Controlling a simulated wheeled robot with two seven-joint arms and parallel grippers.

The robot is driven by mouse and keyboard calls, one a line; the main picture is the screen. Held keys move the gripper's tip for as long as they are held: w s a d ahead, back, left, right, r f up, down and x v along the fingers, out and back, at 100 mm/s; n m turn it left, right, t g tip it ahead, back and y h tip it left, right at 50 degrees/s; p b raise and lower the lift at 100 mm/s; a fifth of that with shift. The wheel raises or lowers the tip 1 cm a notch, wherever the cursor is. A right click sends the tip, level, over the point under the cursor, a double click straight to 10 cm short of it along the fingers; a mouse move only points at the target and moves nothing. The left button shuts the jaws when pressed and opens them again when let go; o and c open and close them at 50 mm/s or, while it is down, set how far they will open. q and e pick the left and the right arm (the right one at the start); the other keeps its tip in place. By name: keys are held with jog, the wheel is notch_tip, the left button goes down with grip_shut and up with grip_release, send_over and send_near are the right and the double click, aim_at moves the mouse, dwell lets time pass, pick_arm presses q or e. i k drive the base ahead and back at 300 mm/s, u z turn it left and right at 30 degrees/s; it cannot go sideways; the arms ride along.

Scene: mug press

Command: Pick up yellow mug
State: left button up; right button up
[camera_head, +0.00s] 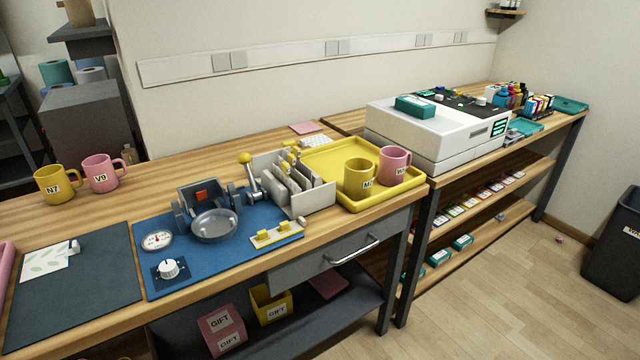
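Two yellow mugs are in view. One yellow mug (55,184), labelled N7, stands upright at the left back of the wooden workbench, beside a pink mug (101,173) labelled V9. The other yellow mug (358,177) stands upright in the yellow tray (330,152) at the bench's right end, its label hard to read. A second pink mug (394,163) stands just right of it in the same tray. Neither of my grippers shows in the head view.
A mug press (215,224) with a yellow-knobbed lever sits on a blue mat (186,264) mid-bench. A grey rack (292,187) stands between press and tray. A dark mat (81,286) lies at the left front. A white printer-like machine (432,135) stands right of the tray.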

aim_at(359, 178)
jog(key=u, duration=1.55)
jog(key=i, duration=0.8)
jog(key=z, duration=0.6)
